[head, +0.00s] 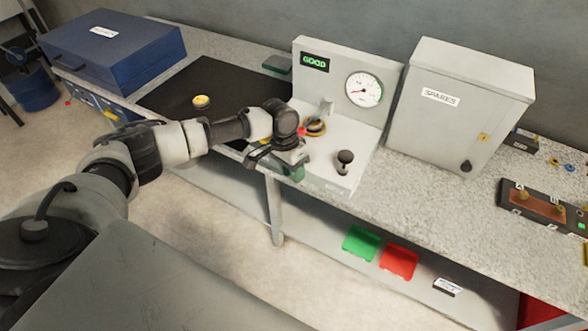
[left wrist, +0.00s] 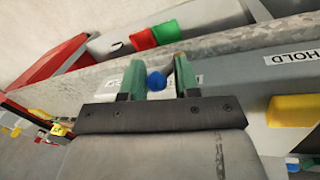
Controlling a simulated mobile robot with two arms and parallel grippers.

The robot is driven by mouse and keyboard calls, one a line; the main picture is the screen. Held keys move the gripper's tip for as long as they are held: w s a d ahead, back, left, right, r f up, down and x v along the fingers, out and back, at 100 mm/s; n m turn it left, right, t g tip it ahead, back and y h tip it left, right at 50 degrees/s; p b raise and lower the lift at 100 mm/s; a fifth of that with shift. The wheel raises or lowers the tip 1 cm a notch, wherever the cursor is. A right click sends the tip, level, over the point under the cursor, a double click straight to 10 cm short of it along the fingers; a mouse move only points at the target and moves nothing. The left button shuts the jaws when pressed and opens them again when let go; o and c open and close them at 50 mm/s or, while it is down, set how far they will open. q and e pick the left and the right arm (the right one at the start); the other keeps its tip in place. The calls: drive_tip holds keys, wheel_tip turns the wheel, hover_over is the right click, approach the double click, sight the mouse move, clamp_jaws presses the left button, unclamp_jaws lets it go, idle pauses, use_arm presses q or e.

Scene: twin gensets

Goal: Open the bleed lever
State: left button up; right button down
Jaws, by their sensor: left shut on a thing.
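The test stand (head: 335,187) is a pale bench unit with a round gauge (head: 363,90) and a green "GOOD" display (head: 314,62). My left gripper (head: 294,172) is at the stand's front left edge, pointing down. In the left wrist view its green fingers (left wrist: 158,80) are shut on a blue knob (left wrist: 156,81). The knob looks like the end of the bleed lever, but the lever's shaft is hidden. The gripper hides this spot in the head view. My right gripper is in neither view.
A black knob (head: 345,157) and a brass fitting (head: 316,127) stand on the unit close to my gripper. A grey SPARES cabinet (head: 452,110) is to the right, a blue case (head: 115,55) to the left. Green (head: 360,243) and red (head: 399,261) pieces lie on the lower shelf.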

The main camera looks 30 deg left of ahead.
use_arm(q)
drive_tip(key=shift+s+d+f, duration=0.15)
drive_tip(key=shift+d, duration=0.05)
drive_tip(key=o, duration=0.8)
drive_tip(key=shift+w+a+r, duration=0.2)
drive_tip(key=shift+r, duration=0.25)
drive_tip(key=b+v, duration=0.1)
drive_tip(key=v, duration=0.9)
drive_tip(key=shift+d, duration=0.1)
